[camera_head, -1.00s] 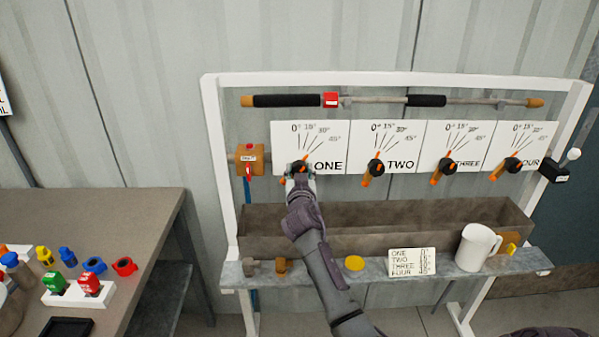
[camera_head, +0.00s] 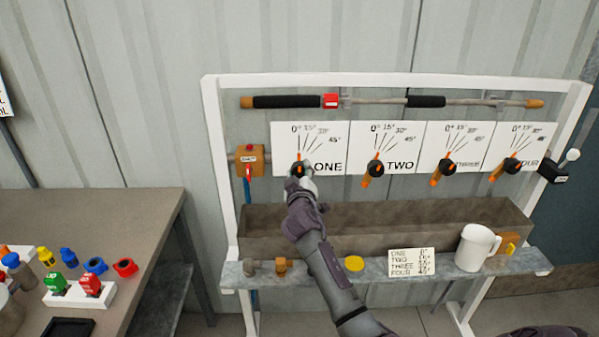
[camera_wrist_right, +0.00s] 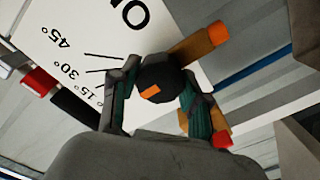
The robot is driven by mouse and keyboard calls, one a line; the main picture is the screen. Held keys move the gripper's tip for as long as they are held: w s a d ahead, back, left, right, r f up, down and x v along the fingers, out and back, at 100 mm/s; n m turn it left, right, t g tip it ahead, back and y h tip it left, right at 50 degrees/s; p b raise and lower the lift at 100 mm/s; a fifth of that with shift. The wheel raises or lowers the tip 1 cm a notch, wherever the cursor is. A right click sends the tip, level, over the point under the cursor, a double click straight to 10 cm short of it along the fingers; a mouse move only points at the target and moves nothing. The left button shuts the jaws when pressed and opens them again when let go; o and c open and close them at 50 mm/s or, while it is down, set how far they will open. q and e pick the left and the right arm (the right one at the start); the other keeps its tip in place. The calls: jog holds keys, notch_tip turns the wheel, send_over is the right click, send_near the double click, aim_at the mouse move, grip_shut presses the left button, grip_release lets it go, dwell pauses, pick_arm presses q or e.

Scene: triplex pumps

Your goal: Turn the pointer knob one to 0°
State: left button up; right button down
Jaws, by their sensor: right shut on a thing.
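Pointer knob one (camera_head: 298,170) is black with an orange pointer, on the lower left of the white dial plate ONE (camera_head: 329,155). In the head view its orange tip points nearly straight up, close to the 0° line. My right gripper (camera_head: 303,180) reaches up from below and is shut on the knob, hiding its lower part. In the right wrist view, the black knob (camera_wrist_right: 160,74) with an orange mark sits between the two fingers of my right gripper (camera_wrist_right: 158,98). The 15°, 30° and 45° labels show there on the plate. My left gripper is out of view.
Knobs two (camera_head: 375,168), three (camera_head: 448,166) and four (camera_head: 511,165) stand to the right. An orange valve block (camera_head: 250,160) is close at left. A trough (camera_head: 385,229) and a shelf with a white mug (camera_head: 476,247) and list card (camera_head: 411,262) lie below.

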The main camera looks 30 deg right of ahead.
dwell(0.5)
jog(key=c, duration=0.5)
grip_release()
jog(key=shift+c, duration=0.2)
jog(key=v, duration=1.2)
jog(key=shift+f, duration=0.1)
